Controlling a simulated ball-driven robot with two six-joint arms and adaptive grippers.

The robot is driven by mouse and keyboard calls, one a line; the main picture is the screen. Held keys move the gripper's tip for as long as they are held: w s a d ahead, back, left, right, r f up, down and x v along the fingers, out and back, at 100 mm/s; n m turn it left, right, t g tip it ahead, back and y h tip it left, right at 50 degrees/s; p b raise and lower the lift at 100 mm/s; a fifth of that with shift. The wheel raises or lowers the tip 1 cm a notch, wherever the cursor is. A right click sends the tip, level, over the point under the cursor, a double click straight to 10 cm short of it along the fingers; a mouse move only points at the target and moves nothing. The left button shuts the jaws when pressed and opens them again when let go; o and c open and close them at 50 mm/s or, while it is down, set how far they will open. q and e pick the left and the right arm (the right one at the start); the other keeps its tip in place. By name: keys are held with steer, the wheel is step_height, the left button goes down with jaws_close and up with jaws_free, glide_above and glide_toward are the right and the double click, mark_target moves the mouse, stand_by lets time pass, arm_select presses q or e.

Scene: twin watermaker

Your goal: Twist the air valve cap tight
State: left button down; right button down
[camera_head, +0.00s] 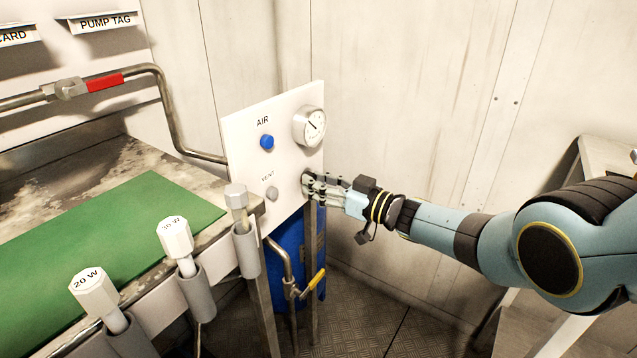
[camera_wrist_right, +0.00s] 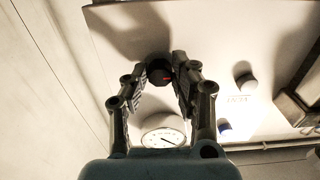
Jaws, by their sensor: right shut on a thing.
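A white panel (camera_head: 250,185) stands upright beside the bench, with a blue knob (camera_head: 267,142) under the label AIR and a grey knob (camera_head: 271,193) under VENT. My right gripper (camera_head: 308,184) is at the panel's lower right, below the gauge. In the right wrist view its fingertips (camera_wrist_right: 160,77) close on the sides of a dark round cap (camera_wrist_right: 158,68) with a small red mark. In the head view my fingers hide most of this cap. The cap has no readable label. My left gripper is not in view.
A round gauge (camera_head: 309,127) sits just above my right gripper. Below the panel are a blue cylinder (camera_head: 288,249) and a pipe with a yellow lever (camera_head: 316,280). Capped tools in holders (camera_head: 191,290) line the bench edge by the green mat (camera_head: 110,240).

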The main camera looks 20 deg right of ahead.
steer(key=shift+f, duration=0.1)
steer(key=c, duration=1.1)
jaws_free()
steer(key=v, duration=1.2)
